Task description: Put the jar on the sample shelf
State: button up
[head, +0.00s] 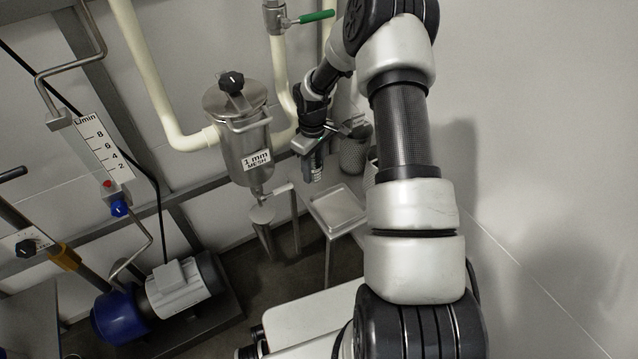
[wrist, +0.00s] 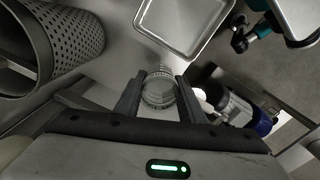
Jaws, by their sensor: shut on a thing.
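The jar (wrist: 158,90) is a small clear round glass with a ridged rim, seen from above in the wrist view. My gripper (wrist: 159,97) is shut on it, one dark finger on each side. In the head view my gripper (head: 314,168) points down, left of and above the shallow metal tray; I cannot make out the jar clearly there. A pale surface (head: 296,172) lies behind the gripper, with the tray (head: 338,207) at its front; the tray also shows in the wrist view (wrist: 185,22). I cannot tell which surface is the sample shelf.
A perforated metal basket (head: 354,152) stands right of my gripper and appears large in the wrist view (wrist: 75,45). A steel strainer marked 1 mm mesh (head: 243,140) hangs close on the left. A blue and grey pump (head: 178,290) sits low at left. The tray looks empty.

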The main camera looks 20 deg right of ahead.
aim_at(314, 188)
jog(key=shift+f+b, duration=0.55)
jog(key=shift+f, duration=1.95)
jog(key=shift+f, duration=0.25)
jog(key=o, duration=1.2)
jog(key=shift+c, duration=0.2)
jog(key=shift+r, duration=0.1)
